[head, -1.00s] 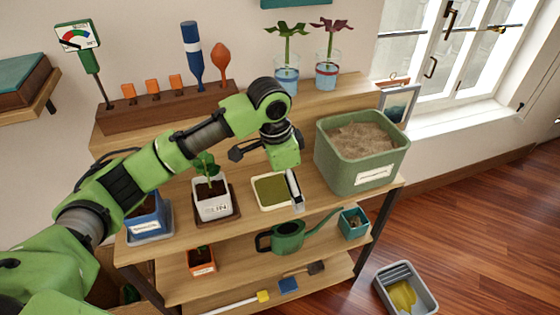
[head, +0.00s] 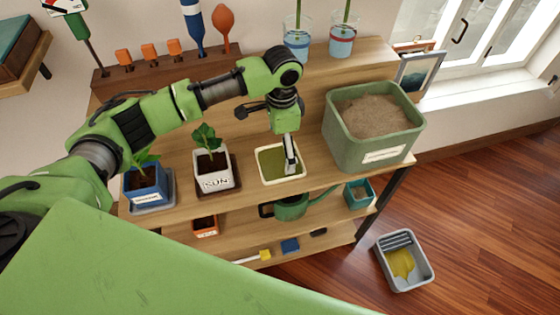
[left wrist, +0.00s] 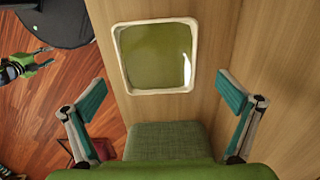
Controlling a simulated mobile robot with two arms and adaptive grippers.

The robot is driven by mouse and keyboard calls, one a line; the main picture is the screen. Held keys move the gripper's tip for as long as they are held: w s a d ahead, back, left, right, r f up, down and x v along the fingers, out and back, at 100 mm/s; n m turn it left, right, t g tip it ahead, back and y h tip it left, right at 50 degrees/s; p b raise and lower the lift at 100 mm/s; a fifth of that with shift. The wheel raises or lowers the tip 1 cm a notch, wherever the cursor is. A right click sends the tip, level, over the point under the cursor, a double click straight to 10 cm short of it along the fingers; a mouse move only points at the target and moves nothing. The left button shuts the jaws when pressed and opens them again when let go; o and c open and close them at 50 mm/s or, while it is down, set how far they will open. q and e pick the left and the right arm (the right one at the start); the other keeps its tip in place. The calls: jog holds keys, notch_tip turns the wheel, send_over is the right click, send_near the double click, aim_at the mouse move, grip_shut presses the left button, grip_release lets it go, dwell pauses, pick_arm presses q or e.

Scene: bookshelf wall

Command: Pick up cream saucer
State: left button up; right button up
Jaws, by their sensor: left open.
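The cream saucer (head: 284,181) is a shallow, rounded square dish with a cream rim and an olive-green inside. It lies on the wooden shelf top between a potted plant and a large green tub. My left gripper (head: 290,165) is above it, and its fingers hide part of the dish's right side in the head view. In the left wrist view the saucer (left wrist: 158,91) is flat, just beyond the spread fingertips of the left gripper (left wrist: 161,96), with nothing between them. My right gripper is not in view.
A white pot with a seedling (head: 215,180) stands left of the saucer, and a blue pot (head: 147,183) farther left. The large green tub of soil (head: 370,140) stands close on the right. A watering can (head: 292,208) sits on the shelf below.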

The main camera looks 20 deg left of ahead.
aim_at(280, 163)
pick_arm(q)
jog(key=f, duration=0.3)
jog(key=shift+s+a+f+p, duration=0.15)
jog(key=shift+s+f+p, duration=0.2)
jog(key=shift+s+p, duration=0.05)
jog(key=shift+w+f, duration=0.1)
jog(key=shift+f, duration=0.4)
jog(key=shift+r, duration=0.1)
jog(key=c, duration=1)
jog(key=shift+c, duration=0.2)
